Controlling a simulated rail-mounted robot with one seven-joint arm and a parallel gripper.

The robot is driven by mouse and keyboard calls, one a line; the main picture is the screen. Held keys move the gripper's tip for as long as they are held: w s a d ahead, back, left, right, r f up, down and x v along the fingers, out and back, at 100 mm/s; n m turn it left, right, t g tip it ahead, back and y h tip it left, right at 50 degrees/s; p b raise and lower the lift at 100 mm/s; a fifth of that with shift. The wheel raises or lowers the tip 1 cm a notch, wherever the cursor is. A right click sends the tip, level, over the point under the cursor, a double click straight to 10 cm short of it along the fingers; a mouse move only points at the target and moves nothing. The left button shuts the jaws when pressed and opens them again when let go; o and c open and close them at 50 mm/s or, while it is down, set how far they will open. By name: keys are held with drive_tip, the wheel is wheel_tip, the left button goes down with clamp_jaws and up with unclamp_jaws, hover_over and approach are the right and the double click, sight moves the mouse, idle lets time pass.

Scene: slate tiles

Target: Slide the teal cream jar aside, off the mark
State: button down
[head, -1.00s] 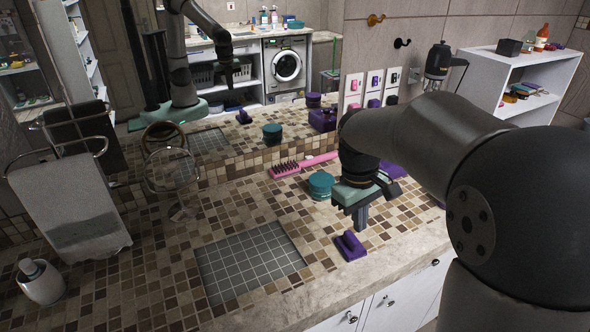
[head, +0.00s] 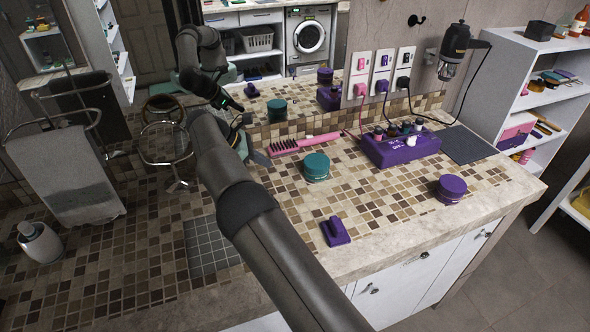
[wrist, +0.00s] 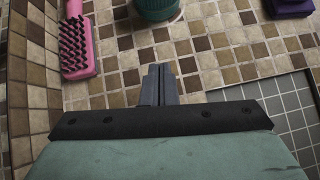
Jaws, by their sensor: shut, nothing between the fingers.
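A grey tiled patch (head: 206,247) lies left of my arm and shows at the right in the wrist view (wrist: 285,105). I see no clear mark under the jar.
The pink brush (head: 300,143) lies by the low back wall. A purple block (head: 335,231) is near the front edge. The counter between jar and purple jar is clear.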

sight(305, 175)
drive_tip(key=p+x, duration=0.1)
drive_tip(key=x, duration=0.6)
drive_tip(key=shift+w+d, duration=0.1)
drive_tip(key=shift+d, duration=0.2)
drive_tip(key=shift+w+d+f+p, duration=0.1)
drive_tip(key=shift+w+d+p, duration=0.15)
drive_tip(key=shift+d, duration=0.4)
drive_tip(key=shift+w+d+f+p, duration=0.1)
drive_tip(key=shift+w+d+p, duration=0.15)
drive_tip(key=shift+d, duration=0.4)
drive_tip(key=shift+w+d+f+p, duration=0.15)
drive_tip(key=shift+d+p, duration=0.15)
drive_tip(key=shift+d, duration=0.4)
drive_tip(key=shift+r, duration=0.1)
